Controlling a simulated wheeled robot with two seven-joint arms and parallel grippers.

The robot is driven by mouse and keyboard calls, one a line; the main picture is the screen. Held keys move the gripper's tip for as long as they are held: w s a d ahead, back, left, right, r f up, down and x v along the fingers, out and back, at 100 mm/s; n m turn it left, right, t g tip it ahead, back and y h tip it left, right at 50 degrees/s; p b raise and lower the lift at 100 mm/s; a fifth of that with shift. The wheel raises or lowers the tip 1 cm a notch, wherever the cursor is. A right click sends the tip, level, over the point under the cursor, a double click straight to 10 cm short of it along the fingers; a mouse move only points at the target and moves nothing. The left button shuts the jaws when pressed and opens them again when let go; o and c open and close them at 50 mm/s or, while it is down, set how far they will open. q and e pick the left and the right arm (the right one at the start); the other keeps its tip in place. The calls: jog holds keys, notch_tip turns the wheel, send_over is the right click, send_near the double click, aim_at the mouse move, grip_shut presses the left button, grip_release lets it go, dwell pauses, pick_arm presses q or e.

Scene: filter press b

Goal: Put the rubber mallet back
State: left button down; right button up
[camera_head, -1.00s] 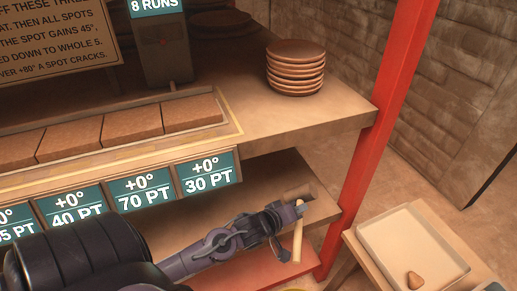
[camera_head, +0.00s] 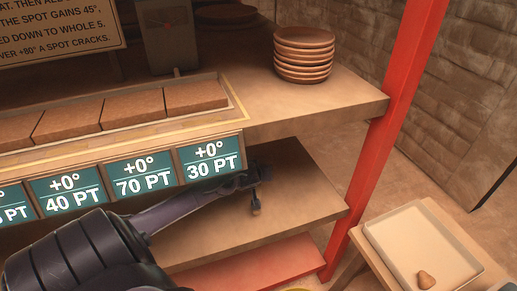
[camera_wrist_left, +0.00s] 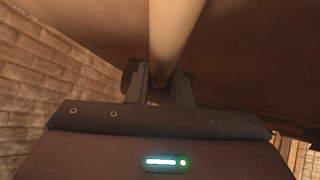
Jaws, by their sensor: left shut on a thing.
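In the left wrist view the pale round handle of the rubber mallet (camera_wrist_left: 172,40) runs from the top edge down between the two fingers of my left gripper (camera_wrist_left: 158,84). The fingers are shut on it. The mallet's head cannot be made out there. In the head view my left gripper (camera_head: 258,178) is over the lower shelf (camera_head: 305,190), just right of the "30 PT" sign and under the upper shelf. I cannot make out the mallet clearly in that view. My right gripper is not in view.
A stack of brown plates (camera_head: 304,55) stands on the upper shelf (camera_head: 340,103). A red post (camera_head: 385,130) rises at the shelf's right end. A side table with a pale tray (camera_head: 410,245) stands at the lower right. The lower shelf's visible top looks clear.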

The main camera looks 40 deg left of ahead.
pick_arm(q)
notch_tip(320, 180, down, 3)
jog(key=shift+r+b, duration=0.1)
jog(key=shift+b, duration=0.3)
jog(key=shift+f, duration=0.45)
jog(key=c, duration=1.3)
grip_release()
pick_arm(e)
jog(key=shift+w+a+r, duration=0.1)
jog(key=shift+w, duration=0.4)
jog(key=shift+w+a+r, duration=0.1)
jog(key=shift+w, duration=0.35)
pick_arm(q)
jog(key=shift+s+d, duration=0.1)
jog(key=shift+s+r, duration=0.1)
jog(key=shift+r, duration=0.1)
jog(key=p+v, duration=0.3)
jog(key=v, duration=0.8)
jog(key=shift+s+d+r, duration=0.1)
jog(key=shift+s+r, duration=0.1)
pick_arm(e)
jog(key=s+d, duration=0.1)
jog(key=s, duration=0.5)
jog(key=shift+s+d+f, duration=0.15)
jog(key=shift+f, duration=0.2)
